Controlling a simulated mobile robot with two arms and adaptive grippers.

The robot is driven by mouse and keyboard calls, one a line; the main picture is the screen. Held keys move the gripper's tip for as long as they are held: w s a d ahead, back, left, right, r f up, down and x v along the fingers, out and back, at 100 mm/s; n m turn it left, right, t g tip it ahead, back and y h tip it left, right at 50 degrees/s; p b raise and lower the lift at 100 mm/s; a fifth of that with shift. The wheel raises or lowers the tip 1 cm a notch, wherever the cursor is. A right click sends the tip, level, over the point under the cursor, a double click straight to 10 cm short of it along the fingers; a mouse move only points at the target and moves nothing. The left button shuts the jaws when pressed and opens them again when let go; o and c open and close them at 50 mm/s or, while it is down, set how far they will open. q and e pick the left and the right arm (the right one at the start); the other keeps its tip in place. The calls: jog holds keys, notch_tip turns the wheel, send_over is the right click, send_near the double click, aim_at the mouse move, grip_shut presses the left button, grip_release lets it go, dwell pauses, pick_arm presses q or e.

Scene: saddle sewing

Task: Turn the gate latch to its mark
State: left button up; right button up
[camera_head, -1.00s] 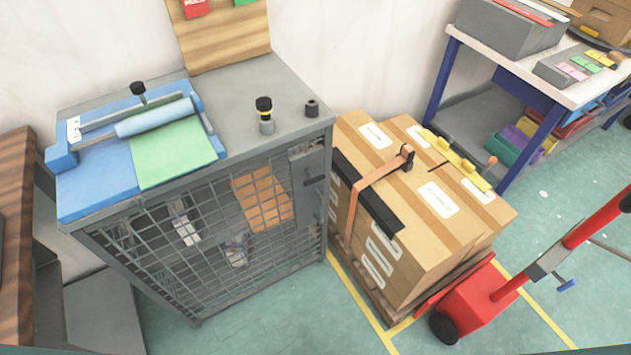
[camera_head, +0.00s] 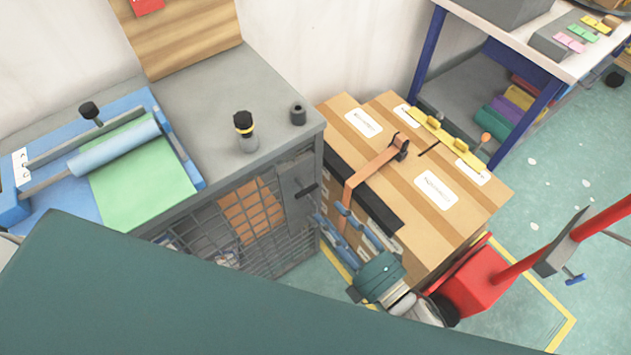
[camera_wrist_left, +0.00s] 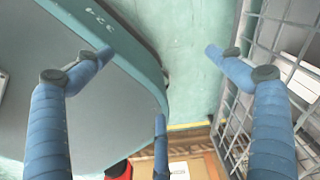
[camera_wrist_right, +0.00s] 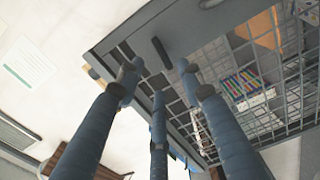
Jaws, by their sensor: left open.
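The gate latch (camera_head: 306,190) is a short dark bar on the grey plate at the right end of the mesh-fronted cabinet (camera_head: 283,135). In the right wrist view the latch (camera_wrist_right: 160,52) lies just beyond the fingertips, apart from them. I cannot make out its mark. My right gripper (camera_head: 343,228) is right of and below the latch in the head view, its blue fingers apart and empty. In the right wrist view the fingers (camera_wrist_right: 158,72) point at the cabinet front. My left gripper (camera_wrist_left: 160,65) is open and empty, beside the mesh; it is not distinguishable in the head view.
Strapped cardboard boxes (camera_head: 440,185) stand right of the cabinet, close to my right gripper. A red pallet truck (camera_head: 478,285) is beside them. A blue roller press (camera_head: 80,205) and a black-topped bottle (camera_head: 245,130) stand on the cabinet. My own dark green body part covers the lower foreground.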

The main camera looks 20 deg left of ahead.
aim_at(308, 192)
jog(key=x, duration=0.8)
jog(key=shift+w+a+p, duration=0.25)
jog(key=shift+a+p, duration=0.05)
jog(key=shift+w+a, duration=0.35)
jog(key=shift+a, duration=0.15)
jog(key=shift+c, duration=1.3)
pick_arm(q)
jog(key=shift+s+d+r, duration=0.2)
jog(key=shift+s+r, duration=0.2)
jog(key=shift+s, duration=0.15)
pick_arm(e)
grip_shut()
